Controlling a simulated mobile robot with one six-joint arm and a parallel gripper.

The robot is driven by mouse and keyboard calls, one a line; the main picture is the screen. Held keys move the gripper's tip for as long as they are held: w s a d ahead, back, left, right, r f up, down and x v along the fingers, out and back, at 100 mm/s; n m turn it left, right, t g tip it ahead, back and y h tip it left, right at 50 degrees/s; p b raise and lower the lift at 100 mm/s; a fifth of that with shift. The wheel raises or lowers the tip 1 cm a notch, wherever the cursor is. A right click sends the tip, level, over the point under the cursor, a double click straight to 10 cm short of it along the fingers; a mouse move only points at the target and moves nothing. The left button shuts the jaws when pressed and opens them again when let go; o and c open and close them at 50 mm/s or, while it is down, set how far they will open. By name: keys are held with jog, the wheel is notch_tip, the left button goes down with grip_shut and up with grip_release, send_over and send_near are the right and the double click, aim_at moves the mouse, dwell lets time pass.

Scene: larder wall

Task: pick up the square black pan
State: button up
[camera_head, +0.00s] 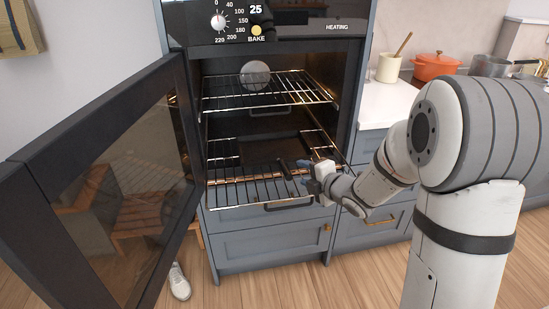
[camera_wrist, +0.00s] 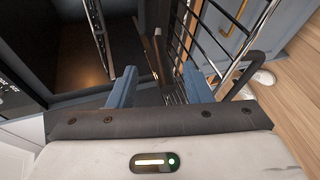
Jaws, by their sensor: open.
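A dark, square-looking shape that appears to be the black pan (camera_head: 270,150) lies on the lower oven rack (camera_head: 236,193), inside the open oven. Its outline is hard to make out against the dark interior. My gripper (camera_head: 305,172) is at the right front part of this rack, beside the pan's near right side. In the wrist view my gripper's two blue fingers (camera_wrist: 160,88) stand wide apart. A dark upright edge, probably the pan's rim (camera_wrist: 158,50), shows beyond and between them. I cannot tell whether any finger touches it. Nothing is held.
The oven door (camera_head: 110,170) hangs open at the left. An upper wire rack (camera_head: 235,102) sits above the pan. A counter at the right carries an orange pot (camera_head: 436,67) and a utensil crock (camera_head: 388,68). A white shoe (camera_head: 179,282) lies on the floor below the door.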

aim_at(287, 168)
jog(key=shift+w+a+f+n+y, duration=0.2)
jog(key=shift+a+f+n+y, duration=0.35)
jog(key=shift+a, duration=0.25)
jog(key=x, duration=0.7)
jog(key=shift+w, duration=0.15)
jog(key=shift+d, duration=0.1)
jog(key=shift+c, duration=0.2)
grip_shut()
jog(key=shift+r, duration=0.1)
